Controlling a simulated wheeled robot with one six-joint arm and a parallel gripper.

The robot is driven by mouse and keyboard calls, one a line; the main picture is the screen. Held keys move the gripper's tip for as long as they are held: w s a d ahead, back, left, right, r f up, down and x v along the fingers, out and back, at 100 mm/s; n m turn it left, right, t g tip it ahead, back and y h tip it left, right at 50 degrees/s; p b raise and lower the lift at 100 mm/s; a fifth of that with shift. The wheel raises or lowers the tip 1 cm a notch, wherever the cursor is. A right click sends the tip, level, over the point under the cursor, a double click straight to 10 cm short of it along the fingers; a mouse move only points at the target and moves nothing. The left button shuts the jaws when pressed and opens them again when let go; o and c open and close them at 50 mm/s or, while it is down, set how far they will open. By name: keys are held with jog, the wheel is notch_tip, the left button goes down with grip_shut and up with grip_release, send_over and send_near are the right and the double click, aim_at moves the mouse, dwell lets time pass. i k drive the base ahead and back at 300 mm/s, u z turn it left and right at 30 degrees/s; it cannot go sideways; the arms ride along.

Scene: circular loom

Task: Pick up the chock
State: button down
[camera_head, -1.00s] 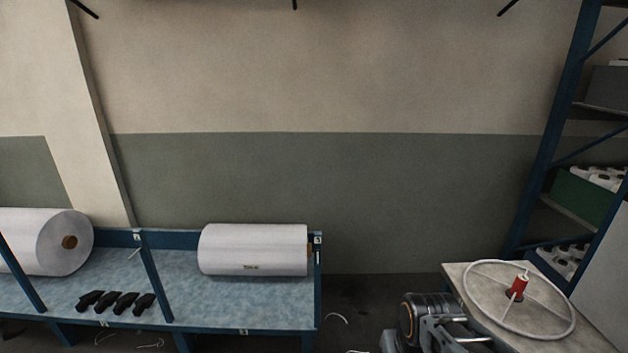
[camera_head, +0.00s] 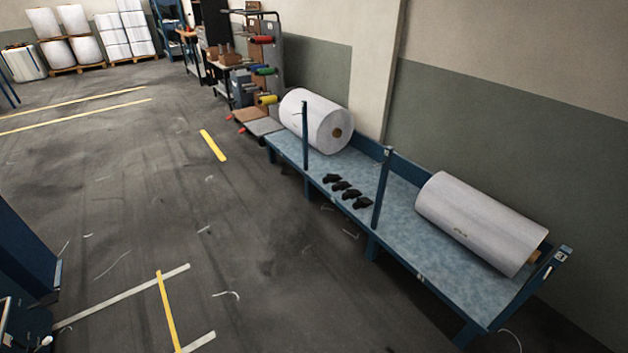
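Several small black pieces that look like the chocks (camera_head: 347,190) lie in a short row on the blue bench (camera_head: 408,244). They sit near its front edge, left of the middle blue post. I cannot tell which one the task means. My gripper is not in view.
White rolls (camera_head: 480,222) and (camera_head: 316,121) rest on the bench, one on each side of the middle post (camera_head: 381,188). A rack with coloured spools (camera_head: 262,70) stands beyond the bench. A blue structure (camera_head: 25,260) is at the left edge. The floor before the bench is open, with loose strands.

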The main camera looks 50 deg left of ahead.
aim_at(361, 202)
jog(key=u, duration=1.65)
